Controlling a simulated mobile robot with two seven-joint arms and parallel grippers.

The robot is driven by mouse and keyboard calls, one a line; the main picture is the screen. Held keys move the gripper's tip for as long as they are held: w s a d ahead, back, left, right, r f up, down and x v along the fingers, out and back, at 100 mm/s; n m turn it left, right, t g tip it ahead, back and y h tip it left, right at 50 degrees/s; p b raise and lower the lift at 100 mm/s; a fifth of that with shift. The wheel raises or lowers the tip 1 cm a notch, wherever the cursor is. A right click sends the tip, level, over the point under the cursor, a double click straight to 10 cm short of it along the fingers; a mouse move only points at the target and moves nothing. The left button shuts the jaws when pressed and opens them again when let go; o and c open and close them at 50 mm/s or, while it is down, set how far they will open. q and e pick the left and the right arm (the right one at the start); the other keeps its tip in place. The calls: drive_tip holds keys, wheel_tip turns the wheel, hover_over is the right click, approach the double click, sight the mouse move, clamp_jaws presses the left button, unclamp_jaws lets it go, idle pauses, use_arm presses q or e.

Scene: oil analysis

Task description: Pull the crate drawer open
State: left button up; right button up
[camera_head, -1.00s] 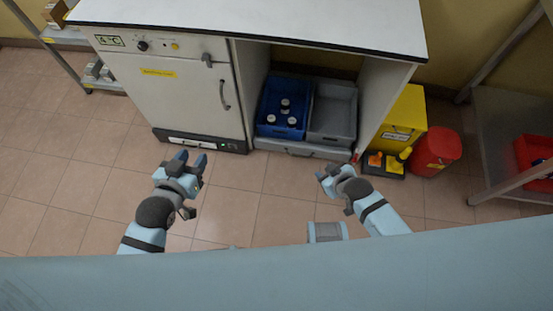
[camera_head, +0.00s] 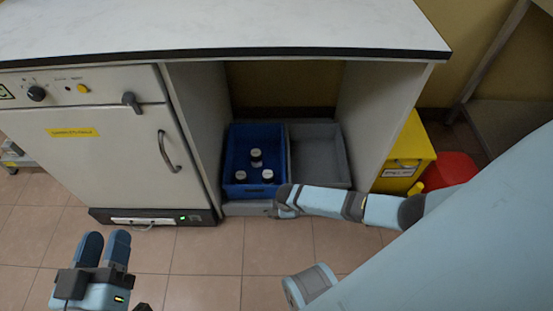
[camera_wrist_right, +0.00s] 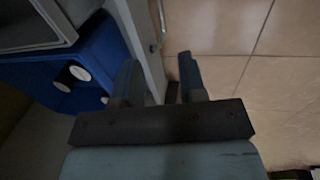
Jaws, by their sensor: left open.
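The crate drawer (camera_head: 247,208) is a low light-grey front under the counter, at floor level. It carries a blue crate (camera_head: 234,191) with dark, white-capped bottles and an empty grey crate (camera_head: 326,185). My right gripper (camera_head: 281,203) is at the drawer front and hides part of it. In the right wrist view my right gripper (camera_wrist_right: 160,72) has its fingers apart, with the drawer's front edge (camera_wrist_right: 146,62) between them. Contact cannot be made out. My left gripper (camera_head: 104,240) is open and empty over the floor at lower left.
A white cabinet (camera_head: 110,150) with a handle stands left of the drawer bay. A yellow bin (camera_head: 406,160) and a red bin (camera_head: 452,168) stand to its right. The floor (camera_head: 200,250) before the drawer is clear.

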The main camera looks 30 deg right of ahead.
use_arm(q)
drive_tip(key=shift+w+a+f+m+h+b, duration=0.25)
drive_tip(key=shift+w+f+m+b, duration=0.4)
drive_tip(key=shift+b, duration=0.85)
drive_tip(key=shift+w+a+f+m+h+b, duration=0.1)
drive_tip(key=shift+w+a+f+m+b, duration=0.3)
drive_tip(key=shift+m+b, duration=0.8)
drive_tip(key=shift+w+a+f+m+h+b, duration=0.2)
drive_tip(key=shift+w+f+m+b, duration=0.3)
drive_tip(key=shift+b, duration=1.25)
use_arm(e)
drive_tip(key=shift+w+d+f, duration=0.2)
drive_tip(key=shift+w+f, duration=0.2)
drive_tip(key=shift+f, duration=1.8)
drive_tip(key=shift+w+d+f, duration=0.25)
drive_tip(key=shift+w+f, duration=0.1)
drive_tip(key=shift+f, duration=1.9)
drive_tip(key=shift+w+d+f, duration=0.2)
drive_tip(key=shift+w+f, duration=0.2)
drive_tip(key=shift+f, duration=1.8)
use_arm(q)
drive_tip(key=shift+s+f, duration=0.1)
drive_tip(key=shift+s, duration=0.05)
use_arm(e)
clamp_jaws()
